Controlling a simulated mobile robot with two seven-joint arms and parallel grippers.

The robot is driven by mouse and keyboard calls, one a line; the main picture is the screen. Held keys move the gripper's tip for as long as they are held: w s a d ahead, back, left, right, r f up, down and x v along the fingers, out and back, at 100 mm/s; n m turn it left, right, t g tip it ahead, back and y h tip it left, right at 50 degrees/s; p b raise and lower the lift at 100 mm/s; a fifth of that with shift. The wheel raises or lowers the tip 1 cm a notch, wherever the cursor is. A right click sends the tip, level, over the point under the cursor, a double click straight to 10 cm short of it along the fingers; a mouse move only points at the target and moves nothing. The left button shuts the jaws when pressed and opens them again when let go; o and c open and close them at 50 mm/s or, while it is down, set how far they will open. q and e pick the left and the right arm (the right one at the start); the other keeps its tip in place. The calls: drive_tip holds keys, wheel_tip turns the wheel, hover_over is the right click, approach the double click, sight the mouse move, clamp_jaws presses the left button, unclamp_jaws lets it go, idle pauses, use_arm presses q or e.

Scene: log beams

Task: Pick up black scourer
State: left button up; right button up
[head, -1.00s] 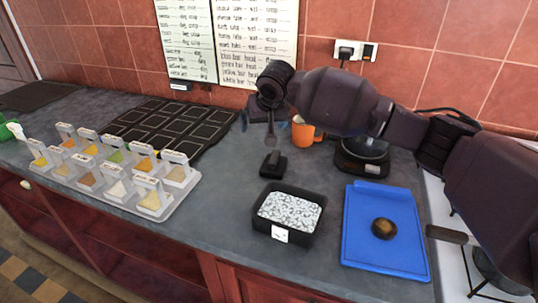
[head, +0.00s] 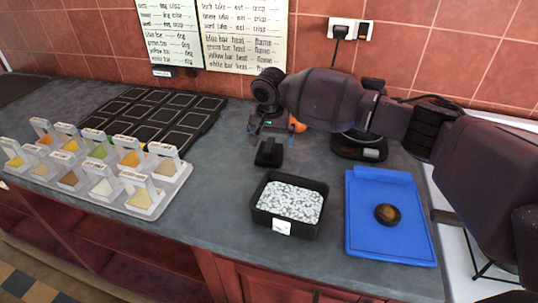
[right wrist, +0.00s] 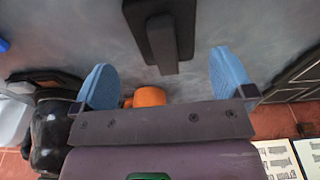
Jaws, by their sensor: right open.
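The black scourer (head: 268,153) stands on the grey counter behind the black tub, a dark block with an upright grip. It also shows at the top of the right wrist view (right wrist: 163,38), beyond the fingers. My right gripper (head: 276,126) is just behind the scourer in the head view, partly hidden by its own wrist. In the right wrist view its two blue fingers (right wrist: 164,78) are wide apart with nothing between them, and the scourer lies ahead of the gap. My left gripper is not in view.
A black tub of pale granules (head: 290,203) and a blue board with a round brown item (head: 388,214) stand in front. An orange mug (head: 298,124) and a dark scale (head: 360,146) are near the arm. Bare counter lies left of the scourer.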

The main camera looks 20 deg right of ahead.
sight(269, 144)
drive_tip(key=shift+w+a+f, duration=0.1)
drive_tip(key=shift+f, duration=0.4)
drive_tip(key=f, duration=0.2)
drive_tip(key=f+b, duration=0.1)
drive_tip(key=f, duration=0.1)
drive_tip(key=shift+w, duration=0.4)
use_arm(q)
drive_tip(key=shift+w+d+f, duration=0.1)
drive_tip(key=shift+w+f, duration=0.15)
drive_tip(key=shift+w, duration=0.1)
use_arm(e)
drive_tip(key=shift+c, duration=0.5)
drive_tip(key=c, duration=0.8)
drive_tip(key=shift+r, duration=0.15)
